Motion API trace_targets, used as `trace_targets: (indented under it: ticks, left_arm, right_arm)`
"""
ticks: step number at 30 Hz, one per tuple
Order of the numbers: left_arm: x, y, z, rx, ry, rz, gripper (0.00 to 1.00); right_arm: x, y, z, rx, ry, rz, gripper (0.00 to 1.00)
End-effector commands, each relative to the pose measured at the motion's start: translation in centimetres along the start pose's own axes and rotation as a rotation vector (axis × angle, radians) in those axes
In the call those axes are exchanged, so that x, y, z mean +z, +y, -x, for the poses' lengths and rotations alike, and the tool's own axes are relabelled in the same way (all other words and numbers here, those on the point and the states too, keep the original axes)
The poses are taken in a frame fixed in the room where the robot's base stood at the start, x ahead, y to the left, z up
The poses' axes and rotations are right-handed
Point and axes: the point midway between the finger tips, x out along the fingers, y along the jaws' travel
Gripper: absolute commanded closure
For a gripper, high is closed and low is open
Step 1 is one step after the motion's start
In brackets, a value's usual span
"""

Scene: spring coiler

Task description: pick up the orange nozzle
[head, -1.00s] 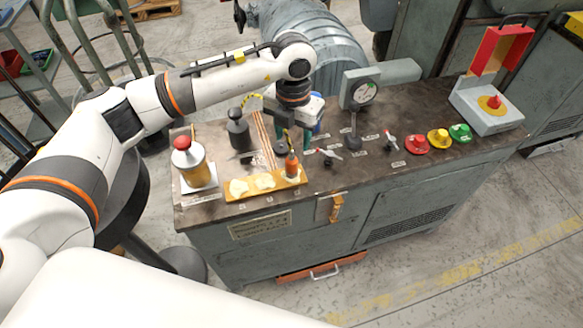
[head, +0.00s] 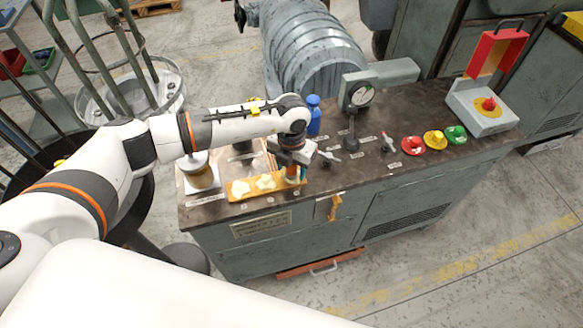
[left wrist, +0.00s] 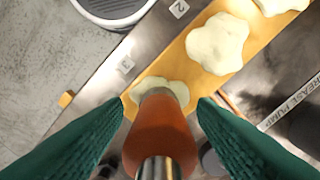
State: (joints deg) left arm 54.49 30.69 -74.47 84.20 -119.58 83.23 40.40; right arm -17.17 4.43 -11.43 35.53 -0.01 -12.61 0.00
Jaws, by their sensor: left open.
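The orange nozzle (left wrist: 160,135) stands upright between the two green fingers of my left gripper (left wrist: 160,120) in the left wrist view. Its metal tip points up toward the camera, and a gap shows on each side of it. Its lower end is on the yellow board (left wrist: 183,50), over a pale splat-shaped patch. In the head view my left gripper (head: 291,172) is over the right end of the yellow board (head: 240,195) and hides most of the nozzle. My right gripper is in neither view.
Red (head: 412,146), yellow (head: 435,140) and green (head: 456,134) knobs are at right.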

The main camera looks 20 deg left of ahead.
Motion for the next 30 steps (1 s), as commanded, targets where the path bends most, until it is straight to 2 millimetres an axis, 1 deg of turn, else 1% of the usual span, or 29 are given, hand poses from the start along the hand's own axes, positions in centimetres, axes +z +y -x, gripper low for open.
trace_targets:
  ticks: [4,5,12,14,20,23,26,30]
  left_arm:
    - [0.0,0.0,0.0,0.0,0.0,0.0,0.48]
    - [0.0,0.0,0.0,0.0,0.0,0.0,0.51]
    - [0.0,0.0,0.0,0.0,0.0,0.0,0.9]
    - [0.0,0.0,0.0,0.0,0.0,0.0,1.0]
    - [-0.1,0.0,0.1,0.001,0.001,0.0,1.0]
    - [-0.1,0.0,0.5,0.001,0.002,0.0,1.0]
    - [-0.2,0.0,1.7,0.001,0.005,-0.002,1.0]
    - [-0.2,0.0,4.5,0.0,0.007,-0.001,1.0]
  right_arm:
    - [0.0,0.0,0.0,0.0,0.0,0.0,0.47]
    - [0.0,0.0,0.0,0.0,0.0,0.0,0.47]
    - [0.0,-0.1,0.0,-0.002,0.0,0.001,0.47]
    - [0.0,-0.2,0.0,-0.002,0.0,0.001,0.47]
    - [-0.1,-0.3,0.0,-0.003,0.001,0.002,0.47]
    - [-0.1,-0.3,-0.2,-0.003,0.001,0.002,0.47]
    - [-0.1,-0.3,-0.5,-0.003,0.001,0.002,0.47]
    - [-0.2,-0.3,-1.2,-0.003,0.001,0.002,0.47]
